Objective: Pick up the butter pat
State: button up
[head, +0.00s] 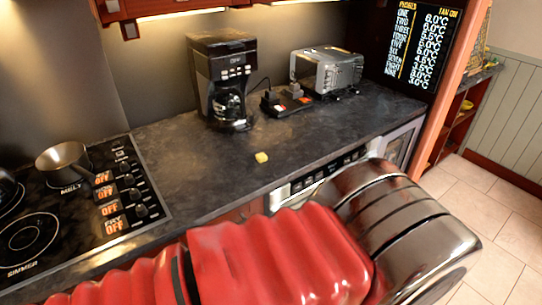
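The butter pat (262,157) is a small yellow piece lying on the dark countertop (190,170), near the front edge and in front of the coffee maker. My red and metal arm fills the lower part of the head view, in front of the counter. My gripper cannot be made out in this view, so its opening and contents are hidden. Nothing touches the butter pat.
A black coffee maker (222,80) and a silver toaster (328,70) stand at the back. A small black item with red parts (287,101) lies between them. A pan (65,163) sits on the stove (75,215) at left. The counter around the butter is clear.

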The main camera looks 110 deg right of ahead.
aim_at(261, 158)
jog(key=z, duration=0.25)
jog(key=k, duration=0.3)
jog(key=z, duration=4.35)
